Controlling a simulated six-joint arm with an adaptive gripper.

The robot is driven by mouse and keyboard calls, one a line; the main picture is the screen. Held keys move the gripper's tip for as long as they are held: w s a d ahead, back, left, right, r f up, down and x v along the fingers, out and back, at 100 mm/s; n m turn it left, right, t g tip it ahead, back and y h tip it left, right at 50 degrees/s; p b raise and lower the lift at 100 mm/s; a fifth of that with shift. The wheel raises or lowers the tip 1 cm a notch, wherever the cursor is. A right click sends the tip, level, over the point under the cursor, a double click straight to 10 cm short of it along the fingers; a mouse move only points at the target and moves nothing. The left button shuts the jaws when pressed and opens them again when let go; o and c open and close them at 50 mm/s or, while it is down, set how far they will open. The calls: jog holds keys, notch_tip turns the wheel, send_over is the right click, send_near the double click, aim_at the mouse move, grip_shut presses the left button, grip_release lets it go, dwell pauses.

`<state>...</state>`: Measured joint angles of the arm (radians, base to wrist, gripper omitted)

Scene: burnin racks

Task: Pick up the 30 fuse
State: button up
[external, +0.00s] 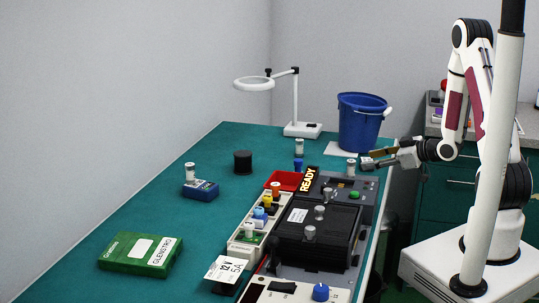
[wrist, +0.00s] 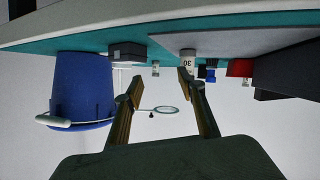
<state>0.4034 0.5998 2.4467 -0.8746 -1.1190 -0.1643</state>
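The 30 fuse (wrist: 187,60) is a pale cylinder with a dark "30" on it in the wrist view, which shows the scene upside down. A pale, grey-capped fuse (external: 351,168) stands upright beside my gripper in the external view, apparently the same one. My gripper (wrist: 159,83) is open and empty. Its two fingers are spread, and the fuse shows just beyond the tip of the right finger, not between them. In the external view my gripper (external: 368,163) is at table height, just right of the fuse; any contact is unclear.
A blue bucket (external: 361,125) and a magnifier lamp (external: 302,130) stand behind. A dark device (external: 318,232) with knobs lies in front. Other pale fuses stand at the back (external: 299,147) and on a blue box (external: 201,191). The table's left part is mostly clear.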

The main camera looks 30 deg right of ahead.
aim_at(351, 168)
jog(key=shift+s+a+f+t+y, duration=0.3)
jog(key=shift+s+a+f+y, duration=0.5)
jog(key=shift+a+f+y, duration=0.15)
jog(key=shift+s+a+f+m+t+y, duration=0.15)
jog(key=shift+s+m+t+y, duration=0.15)
jog(key=shift+s+t+y, duration=0.25)
jog(key=shift+s+a+y, duration=0.15)
jog(key=shift+s+y, duration=0.35)
jog(key=shift+x, duration=1.35)
jog(key=shift+x, duration=2.6)
